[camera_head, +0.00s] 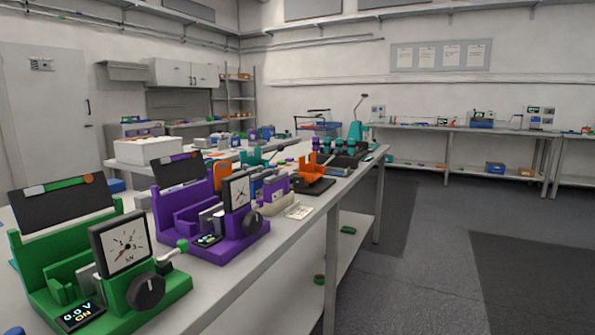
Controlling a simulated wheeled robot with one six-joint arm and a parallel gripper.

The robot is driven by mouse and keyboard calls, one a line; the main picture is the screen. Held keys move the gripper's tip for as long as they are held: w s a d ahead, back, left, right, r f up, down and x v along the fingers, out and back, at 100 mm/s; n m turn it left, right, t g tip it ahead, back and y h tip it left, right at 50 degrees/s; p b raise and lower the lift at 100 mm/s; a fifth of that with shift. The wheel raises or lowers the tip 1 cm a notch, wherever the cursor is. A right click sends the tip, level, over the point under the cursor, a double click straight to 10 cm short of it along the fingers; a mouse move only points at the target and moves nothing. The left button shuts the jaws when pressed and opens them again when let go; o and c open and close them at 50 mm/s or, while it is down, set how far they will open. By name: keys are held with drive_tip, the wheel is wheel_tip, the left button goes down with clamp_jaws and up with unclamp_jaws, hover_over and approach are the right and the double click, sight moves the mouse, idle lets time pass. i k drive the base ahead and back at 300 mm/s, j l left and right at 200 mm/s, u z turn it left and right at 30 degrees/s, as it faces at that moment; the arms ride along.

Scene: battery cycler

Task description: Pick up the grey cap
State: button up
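I cannot pick out a grey cap for certain in this view. The nearest device is a green cycler (170,292) at the lower left, with a square dial gauge (125,243), a black knob (146,291) and a small lit display (80,316). A purple cycler (222,249) of the same kind stands behind it. A light grey part sits in the slot of each cycler, partly hidden by the gauges. A small lever with a green knob (182,245) shows between the two cyclers. My gripper does not show.
The long white bench (263,277) runs from the lower left toward the back, with a lower shelf (348,252). An orange device (310,165) and a white box (149,150) stand farther along. Another bench (455,129) lines the back wall. The floor at right (420,270) is clear.

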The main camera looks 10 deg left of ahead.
sight(278, 175)
drive_tip(key=i+l+u, duration=0.35)
drive_tip(key=i+l, duration=0.55)
drive_tip(key=i+j, duration=0.2)
drive_tip(key=i, duration=0.2)
drive_tip(key=i+j+u, duration=0.15)
drive_tip(key=i+j, duration=0.1)
drive_tip(key=i, duration=0.1)
